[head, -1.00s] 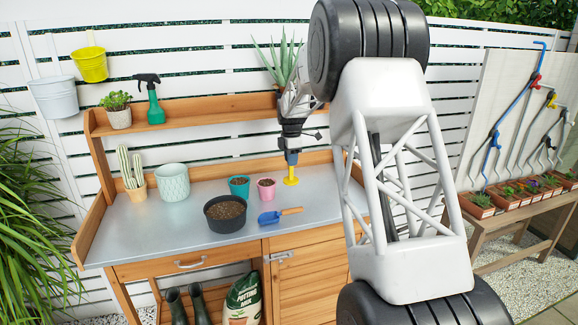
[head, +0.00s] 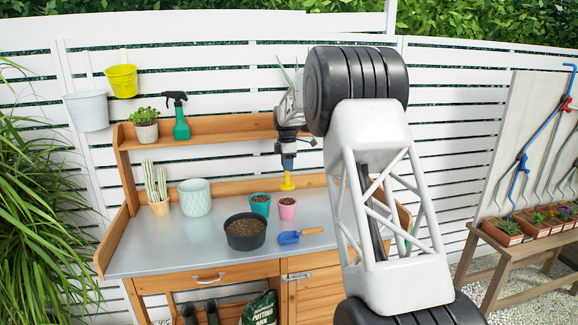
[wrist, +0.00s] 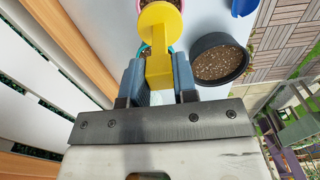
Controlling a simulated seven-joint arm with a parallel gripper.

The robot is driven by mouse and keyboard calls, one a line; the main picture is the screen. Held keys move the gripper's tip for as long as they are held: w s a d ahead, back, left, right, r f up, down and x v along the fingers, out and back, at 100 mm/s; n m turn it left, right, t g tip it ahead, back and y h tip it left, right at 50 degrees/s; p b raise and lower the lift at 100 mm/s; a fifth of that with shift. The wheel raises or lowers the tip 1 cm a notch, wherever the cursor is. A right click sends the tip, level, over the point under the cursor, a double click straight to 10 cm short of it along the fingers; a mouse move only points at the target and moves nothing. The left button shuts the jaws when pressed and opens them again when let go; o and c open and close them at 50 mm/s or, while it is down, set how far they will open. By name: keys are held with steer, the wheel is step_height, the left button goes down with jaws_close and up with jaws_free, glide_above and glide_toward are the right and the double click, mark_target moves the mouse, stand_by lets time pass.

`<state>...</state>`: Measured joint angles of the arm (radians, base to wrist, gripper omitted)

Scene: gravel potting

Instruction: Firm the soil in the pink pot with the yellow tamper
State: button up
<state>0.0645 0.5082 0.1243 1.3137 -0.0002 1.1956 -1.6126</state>
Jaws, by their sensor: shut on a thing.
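My gripper (head: 288,165) is shut on the yellow tamper (head: 287,182) and holds it upright over the bench, above and close behind the pink pot. In the wrist view the tamper (wrist: 158,40) sits between the two blue-grey fingers (wrist: 158,82), its round foot covering much of the pink pot (wrist: 178,4). In the head view the pink pot (head: 287,211) stands on the metal top with dark soil (head: 287,201) in it. The tamper's foot is apart from the soil in the head view.
A teal pot (head: 260,208) stands left of the pink pot. A black bowl of soil (head: 245,236) and a blue trowel (head: 290,238) with a wooden handle lie in front. A pale planter (head: 195,200) and cacti (head: 157,185) stand left. The bench's (head: 165,245) front left is clear.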

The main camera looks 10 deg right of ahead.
mark_target(287, 184)
steer(key=shift+f, duration=0.25)
steer(key=shift+f, duration=2.9)
steer(key=shift+f, duration=0.65)
stand_by(1.1)
steer(key=shift+r, duration=0.1)
steer(key=shift+r, duration=2.95)
